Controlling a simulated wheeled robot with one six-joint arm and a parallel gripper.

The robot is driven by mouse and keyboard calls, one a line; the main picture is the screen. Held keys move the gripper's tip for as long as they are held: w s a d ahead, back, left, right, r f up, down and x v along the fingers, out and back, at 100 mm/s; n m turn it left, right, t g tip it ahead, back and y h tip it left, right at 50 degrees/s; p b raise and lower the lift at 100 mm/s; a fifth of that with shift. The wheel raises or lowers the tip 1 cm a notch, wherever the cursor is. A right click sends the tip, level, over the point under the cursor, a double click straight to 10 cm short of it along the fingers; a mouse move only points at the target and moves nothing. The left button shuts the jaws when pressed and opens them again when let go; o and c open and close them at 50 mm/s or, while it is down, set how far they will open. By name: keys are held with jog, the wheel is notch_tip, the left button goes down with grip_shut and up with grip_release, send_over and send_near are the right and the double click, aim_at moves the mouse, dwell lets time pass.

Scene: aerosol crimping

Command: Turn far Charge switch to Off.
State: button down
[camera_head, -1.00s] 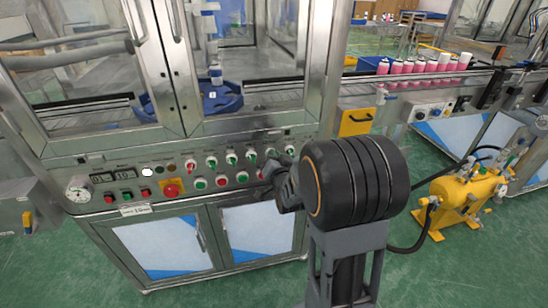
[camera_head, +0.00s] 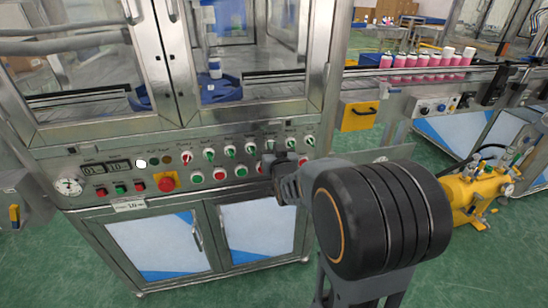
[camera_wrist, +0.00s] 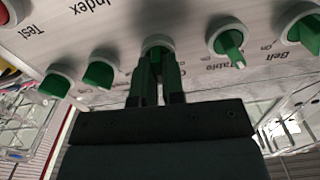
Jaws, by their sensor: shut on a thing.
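A row of rotary switches (camera_head: 230,151) runs along the machine's front panel in the head view. My gripper (camera_head: 273,160) is at the right part of this row, below the knobs. In the wrist view, my gripper (camera_wrist: 158,82) is shut on a green switch (camera_wrist: 157,44) with a pale round collar. The fingers hide most of the knob and most of its label, so I cannot read its name or its exact setting. Beside it on the right is the Table switch (camera_wrist: 232,46), and beyond that the Belt switch (camera_wrist: 309,33). Other green knobs (camera_wrist: 100,74) are on the left.
A red emergency button (camera_head: 166,182) and push buttons (camera_head: 219,174) sit close below the switches. A yellow box (camera_head: 358,115) and a conveyor with pink cans (camera_head: 425,62) are on the right. Green floor in front is open.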

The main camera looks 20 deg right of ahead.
jog(key=shift+a+f+n+b, duration=0.1)
jog(key=shift+n+b, duration=1.55)
jog(key=shift+n, duration=0.05)
jog(key=shift+a+n+b, duration=0.1)
jog(key=shift+n+b, duration=1.5)
jog(key=shift+n, duration=0.1)
jog(key=c, duration=1.2)
grip_release()
